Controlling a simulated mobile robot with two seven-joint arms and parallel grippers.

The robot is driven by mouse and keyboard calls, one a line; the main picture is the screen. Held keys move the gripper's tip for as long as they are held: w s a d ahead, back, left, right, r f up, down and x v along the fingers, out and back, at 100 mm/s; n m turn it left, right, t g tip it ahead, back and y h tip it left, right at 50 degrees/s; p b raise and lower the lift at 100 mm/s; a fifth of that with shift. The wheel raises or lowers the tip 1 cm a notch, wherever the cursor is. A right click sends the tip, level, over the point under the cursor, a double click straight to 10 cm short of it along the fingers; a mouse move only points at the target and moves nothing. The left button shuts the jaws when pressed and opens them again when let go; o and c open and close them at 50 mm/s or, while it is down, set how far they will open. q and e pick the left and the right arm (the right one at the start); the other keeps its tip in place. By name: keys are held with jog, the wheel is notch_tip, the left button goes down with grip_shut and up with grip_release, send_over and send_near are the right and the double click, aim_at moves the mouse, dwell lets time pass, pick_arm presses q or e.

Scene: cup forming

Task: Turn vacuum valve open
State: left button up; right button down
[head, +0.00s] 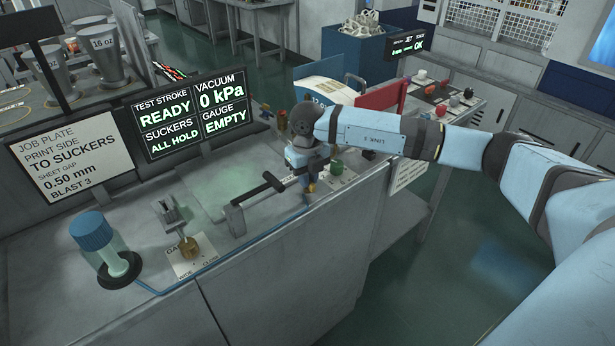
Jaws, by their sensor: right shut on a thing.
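My right gripper (310,182) points down at the right end of the grey bench, shut on a small part that its fingers mostly hide. This appears to be the vacuum valve; a bit of orange-brown shows at the fingertips. A thin blue line (240,257) runs along the bench from a blue-capped clear jar (119,261) to just below the gripper. I cannot tell which way the valve is turned. The display (190,116) reads vacuum 0 kPa, test stroke ready, suckers all hold, gauge empty. My left gripper is not in view.
A job-plate sign (72,158) stands behind.

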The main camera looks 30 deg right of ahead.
jog(key=m, duration=0.8)
jog(key=m+p, duration=0.1)
jog(key=m, duration=0.4)
jog(key=shift+m+p, duration=0.35)
jog(key=shift+m, duration=1.25)
jog(key=c, duration=1.1)
grip_release()
jog(key=shift+c, duration=0.2)
jog(key=shift+r, duration=0.1)
notch_tip(320, 180, up, 14)
jog(key=b, duration=0.1)
